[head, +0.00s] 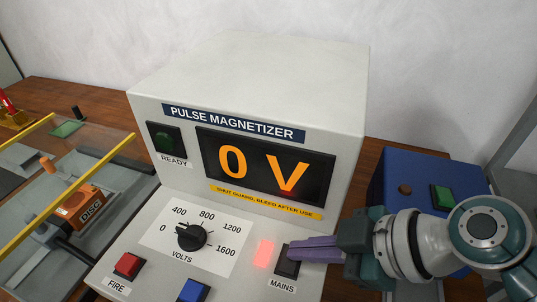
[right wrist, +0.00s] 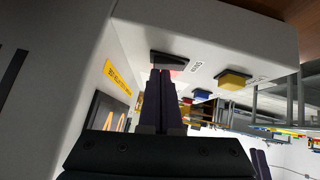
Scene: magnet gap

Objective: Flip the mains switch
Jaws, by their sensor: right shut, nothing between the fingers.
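The mains switch (head: 288,265) is a dark rocker on the sloped front panel of the pulse magnetizer (head: 250,75), above the MAINS label. A red lamp (head: 264,253) glows just left of it, and the display (head: 264,168) reads 0 V in orange. My right gripper (head: 294,250) comes in from the right with its purple fingers shut and empty. Its fingertips are at the upper part of the switch and hide some of it. In the right wrist view the fingertips (right wrist: 161,74) reach the dark switch (right wrist: 170,58); I cannot tell whether they press it.
The panel also has a volts knob (head: 192,237), a red FIRE button (head: 128,265) and a blue button (head: 193,291). A blue box (head: 410,170) with a green button stands right, behind my right arm. A yellow-edged clear guard (head: 80,190) is at left.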

